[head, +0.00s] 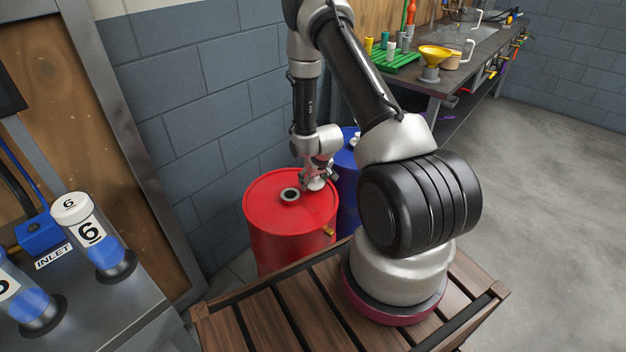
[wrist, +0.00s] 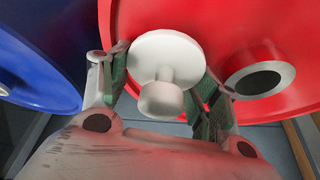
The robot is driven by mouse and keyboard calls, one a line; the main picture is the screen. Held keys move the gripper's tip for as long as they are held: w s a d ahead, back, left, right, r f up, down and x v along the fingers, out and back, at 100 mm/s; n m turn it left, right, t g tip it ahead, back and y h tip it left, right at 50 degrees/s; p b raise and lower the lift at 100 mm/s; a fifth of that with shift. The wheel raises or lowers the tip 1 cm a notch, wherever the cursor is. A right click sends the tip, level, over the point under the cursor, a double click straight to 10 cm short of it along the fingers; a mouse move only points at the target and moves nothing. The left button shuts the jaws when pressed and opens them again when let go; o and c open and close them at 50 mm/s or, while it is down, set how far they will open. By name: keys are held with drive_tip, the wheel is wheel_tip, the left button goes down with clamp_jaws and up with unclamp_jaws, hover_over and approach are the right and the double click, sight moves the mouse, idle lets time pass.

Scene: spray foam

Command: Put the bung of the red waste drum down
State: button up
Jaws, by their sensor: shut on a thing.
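The red waste drum (head: 268,215) stands behind the slatted wooden surface, and its red lid also shows in the wrist view (wrist: 215,30). Its open bung hole (head: 290,195) has a pale grey rim, which shows at the right in the wrist view (wrist: 262,80). The white bung (wrist: 165,58) is a round disc with a knob, and it shows small in the head view (head: 316,185). My gripper (wrist: 161,78) is shut on it, one finger on each side. In the head view my gripper (head: 318,178) is over the right part of the lid. I cannot tell whether the bung touches the lid.
A blue drum (head: 347,185) stands close to the right of the red one. A block wall (head: 205,110) is behind. A slatted wooden surface (head: 255,325) is in front. A bench (head: 440,85) with a yellow funnel (head: 435,54) is at the back right. Labelled cylinders (head: 95,235) stand left.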

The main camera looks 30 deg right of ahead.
drive_tip(key=shift+f, duration=0.1)
drive_tip(key=o, duration=1)
